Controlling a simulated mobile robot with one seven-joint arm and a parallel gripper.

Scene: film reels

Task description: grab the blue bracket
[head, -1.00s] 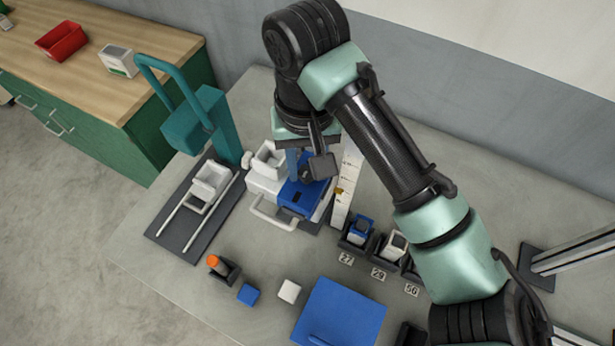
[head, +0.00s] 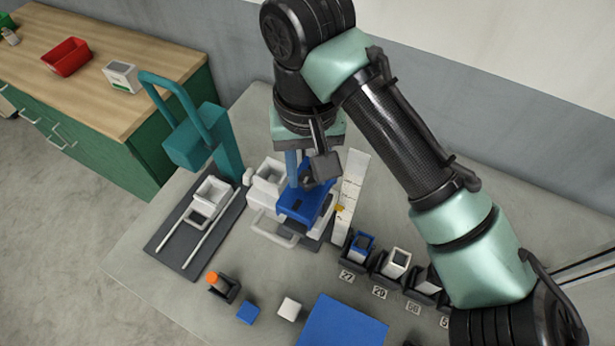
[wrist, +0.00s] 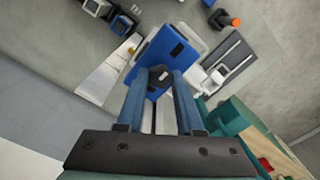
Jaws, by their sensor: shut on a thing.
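The blue bracket (head: 298,208) is a flat blue piece with a dark slot, at the white stand (head: 272,233) with a handle and a square white cup (head: 270,174). In the wrist view the bracket (wrist: 158,50) lies right beyond the fingertips. My gripper (head: 293,184) points down at it with blue fingers. In the wrist view my gripper (wrist: 163,76) is shut on a dark knob-like part that appears to belong to the bracket. The bracket's underside is hidden, and the fingers and wrist cover part of its top.
A teal press (head: 225,150) on a dark base stands left. A white scale strip (head: 352,185) stands close on the right, with numbered dark bins (head: 387,270) beyond. In front are an orange-capped item (head: 212,278), a blue cube (head: 248,312), a white cube (head: 289,309) and a blue mat (head: 342,325).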

